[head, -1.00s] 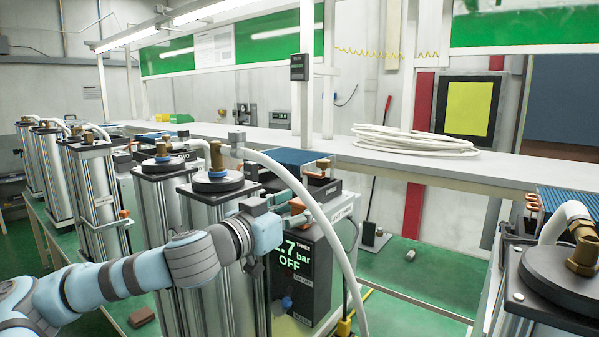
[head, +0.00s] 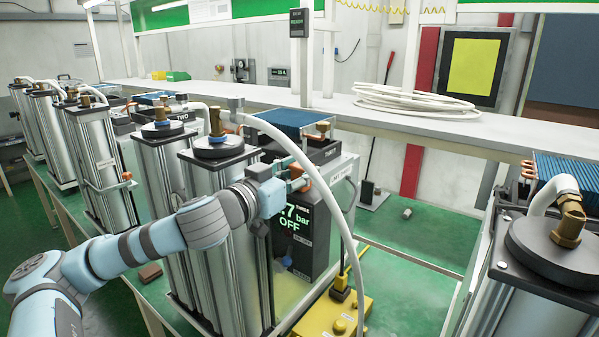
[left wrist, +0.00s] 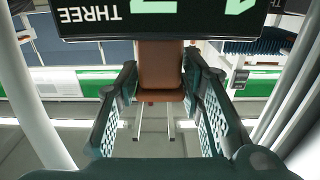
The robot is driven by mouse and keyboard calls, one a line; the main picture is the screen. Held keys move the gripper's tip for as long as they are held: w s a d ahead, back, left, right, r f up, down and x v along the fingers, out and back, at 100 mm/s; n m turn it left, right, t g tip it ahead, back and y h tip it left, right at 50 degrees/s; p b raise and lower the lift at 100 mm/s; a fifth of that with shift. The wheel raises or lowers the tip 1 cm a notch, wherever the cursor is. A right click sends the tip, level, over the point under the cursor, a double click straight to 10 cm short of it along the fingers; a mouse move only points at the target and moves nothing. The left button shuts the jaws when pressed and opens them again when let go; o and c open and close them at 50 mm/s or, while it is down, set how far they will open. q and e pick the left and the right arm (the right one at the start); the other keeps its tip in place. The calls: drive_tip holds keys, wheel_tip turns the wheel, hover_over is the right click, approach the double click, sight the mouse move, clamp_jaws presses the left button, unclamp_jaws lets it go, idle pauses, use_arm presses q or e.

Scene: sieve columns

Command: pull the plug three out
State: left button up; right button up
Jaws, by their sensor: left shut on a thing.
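Unit three is a dark box with a lit display (head: 296,222) marked THREE, "7 bar" and OFF; my left gripper covers part of the reading. The display also shows upside down at the top of the left wrist view (left wrist: 150,15). My left gripper (head: 296,172) is at the upper front of this box, shut on an orange-brown plug (left wrist: 161,72). In the left wrist view the plug sits between both fingers, just below the display edge. I cannot tell whether it is still seated. My right gripper is not in view.
Silver columns (head: 218,235) with black caps stand close on the left. A white hose (head: 325,205) arches down close beside my left gripper. A yellow block (head: 333,316) lies low in front. Another column (head: 560,250) stands at right. A coiled white hose (head: 412,100) lies on the shelf.

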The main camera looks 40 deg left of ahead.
use_arm(q)
drive_tip(key=shift+r+p, duration=1.25)
drive_tip(key=shift+r, duration=0.2)
drive_tip(key=o, duration=1.4)
drive_tip(key=shift+f, duration=0.1)
